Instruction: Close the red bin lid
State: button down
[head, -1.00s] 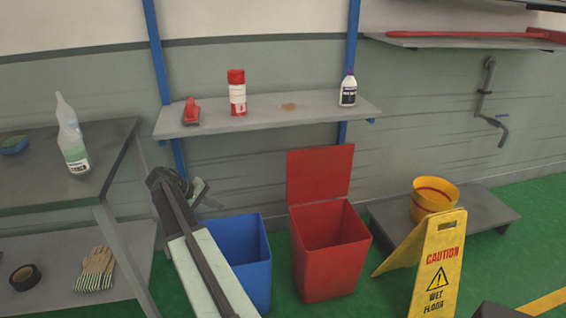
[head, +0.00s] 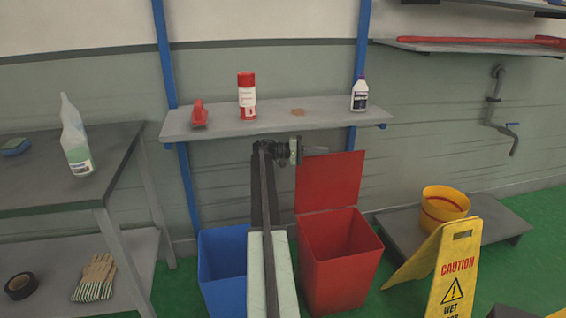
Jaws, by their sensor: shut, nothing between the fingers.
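The red bin (head: 341,268) stands on the green floor with its top open. Its red lid (head: 330,183) is raised upright at the back of the bin, by the wall. My arm reaches up in front of the gap between the blue bin and the red bin. My gripper (head: 314,150) is at the upper left edge of the lid, just below the shelf, and points to the right. It looks shut and holds nothing. I cannot tell whether it touches the lid.
The blue bin (head: 222,265) stands left of the red bin. A wall shelf (head: 290,124) with bottles is just above my gripper. A yellow caution sign (head: 447,270) and a low platform (head: 500,222) with a yellow bucket (head: 444,204) are at right.

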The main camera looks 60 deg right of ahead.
aim_at(323, 182)
jog(key=i, duration=0.9)
